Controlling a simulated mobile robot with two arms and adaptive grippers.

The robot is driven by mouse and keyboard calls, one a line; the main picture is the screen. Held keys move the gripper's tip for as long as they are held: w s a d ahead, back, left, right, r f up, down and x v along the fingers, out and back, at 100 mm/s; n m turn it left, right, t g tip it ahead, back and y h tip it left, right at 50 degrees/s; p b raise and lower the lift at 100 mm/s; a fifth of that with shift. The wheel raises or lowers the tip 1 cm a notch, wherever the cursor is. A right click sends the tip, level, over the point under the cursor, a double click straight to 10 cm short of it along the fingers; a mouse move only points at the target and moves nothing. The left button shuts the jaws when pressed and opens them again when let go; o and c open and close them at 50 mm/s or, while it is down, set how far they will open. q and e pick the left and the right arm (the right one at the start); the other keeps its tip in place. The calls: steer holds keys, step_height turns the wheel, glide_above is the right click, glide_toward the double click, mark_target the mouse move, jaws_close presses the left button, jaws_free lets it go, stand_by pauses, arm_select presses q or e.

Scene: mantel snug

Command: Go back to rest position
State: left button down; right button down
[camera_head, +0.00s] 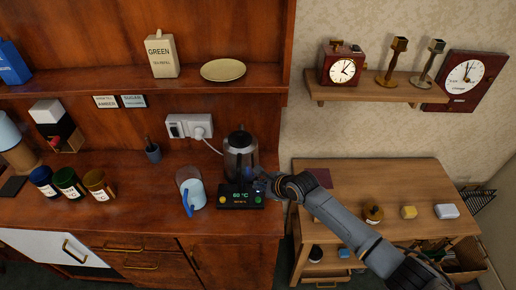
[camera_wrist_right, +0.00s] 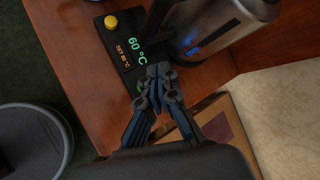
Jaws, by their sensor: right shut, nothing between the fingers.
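My right gripper (camera_head: 261,187) is shut and empty. It is at the right end of the black kettle base (camera_head: 240,203), whose display reads 60 °C. In the right wrist view my right gripper (camera_wrist_right: 156,78) has its fingertips together over the panel, close to the green button, which they partly cover. I cannot tell whether they touch it. My left gripper is not in view.
A glass jug with a blue handle (camera_head: 190,187) stands left of the base. Several dark jars (camera_head: 68,183) are further left. A wooden side table (camera_head: 400,175) is under my right arm, carrying small items. A wall shelf (camera_head: 370,90) holds a clock and candlesticks.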

steer(key=s+d+n+g, duration=0.1)
steer(key=s+n, duration=0.8)
steer(key=s, duration=0.5)
steer(key=s+d+r+n+g+h, duration=0.25)
steer(key=s+d+n+h, duration=0.35)
steer(key=s+d+n, duration=1)
steer(key=s+d+f+m+b, duration=0.1)
steer(key=s+f+b, duration=0.15)
steer(key=f, duration=0.85)
steer(key=s+d+f+m+g+b, duration=0.1)
steer(key=s+f+m+b, duration=0.15)
steer(key=f, duration=0.85)
steer(key=s+d+f+m+b, duration=0.1)
steer(key=f+b, duration=0.2)
steer(key=f, duration=0.9)
steer(key=s+d+f+b, duration=0.1)
steer(key=s+f+b, duration=0.2)
steer(key=s+f, duration=0.5)
steer(key=s+d+f+g+b, duration=0.1)
steer(key=s+d+f+b, duration=0.1)
steer(key=s+f, duration=0.6)
step_height(320, 180, down, 5)
steer(key=shift+s+r+b, duration=0.1)
steer(key=shift+s+b, duration=0.25)
steer(key=shift+b, duration=0.15)
